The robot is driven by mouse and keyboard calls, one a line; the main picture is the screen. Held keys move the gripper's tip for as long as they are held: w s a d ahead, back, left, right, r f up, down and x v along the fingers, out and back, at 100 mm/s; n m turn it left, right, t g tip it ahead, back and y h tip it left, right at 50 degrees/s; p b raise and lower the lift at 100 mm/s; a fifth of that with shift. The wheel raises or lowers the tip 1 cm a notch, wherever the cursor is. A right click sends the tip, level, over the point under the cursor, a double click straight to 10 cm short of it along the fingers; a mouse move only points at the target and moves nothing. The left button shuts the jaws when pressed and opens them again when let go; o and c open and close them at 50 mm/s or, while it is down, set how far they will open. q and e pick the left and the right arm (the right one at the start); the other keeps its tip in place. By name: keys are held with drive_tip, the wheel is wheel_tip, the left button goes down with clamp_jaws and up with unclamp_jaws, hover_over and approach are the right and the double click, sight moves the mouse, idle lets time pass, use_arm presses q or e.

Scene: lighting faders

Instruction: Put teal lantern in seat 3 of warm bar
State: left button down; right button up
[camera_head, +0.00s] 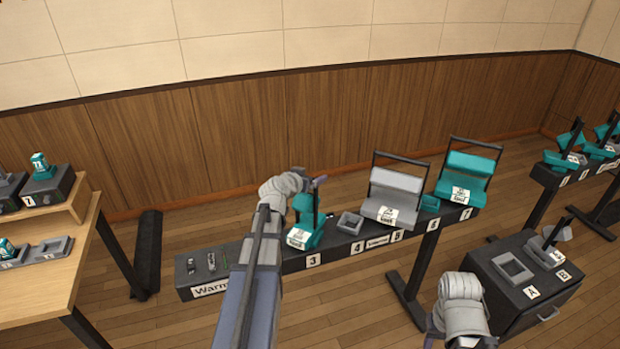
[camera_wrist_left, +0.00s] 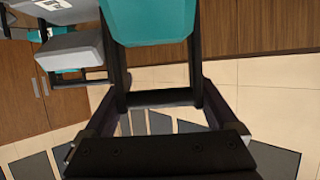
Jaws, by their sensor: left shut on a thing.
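The teal lantern (camera_head: 306,232), with a white label and dark handle, is at seat 3 of the Warm bar (camera_head: 335,256), above the number 3. I cannot tell whether its base rests fully in the seat, which it hides. My left gripper (camera_head: 318,183) is at the top of the lantern and shut on its handle. In the left wrist view, the fingers of my left gripper (camera_wrist_left: 163,97) are at the dark handle bar, and the teal lantern's body (camera_wrist_left: 150,22) is beyond it. My right wrist shows at the lower right of the head view, but its fingers do not show.
Seat 4 (camera_head: 350,223) is an empty grey socket. A grey lantern (camera_head: 391,205) stands at seat 5 and another teal lantern (camera_head: 467,181) near seat 7. A dark cabinet (camera_head: 520,310) with sockets A and B stands front right. A wooden shelf (camera_head: 45,275) is at left.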

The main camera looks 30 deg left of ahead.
use_arm(q)
drive_tip(key=shift+f, duration=0.1)
unclamp_jaws()
drive_tip(key=shift+s+r, duration=0.3)
drive_tip(key=shift+s, duration=0.05)
drive_tip(key=a+p+v, duration=0.1)
drive_tip(key=p+v, duration=0.3)
drive_tip(key=v, duration=0.7)
drive_tip(key=shift+d+p, duration=0.3)
drive_tip(key=shift+d, duration=0.2)
drive_tip(key=shift+s, duration=0.15)
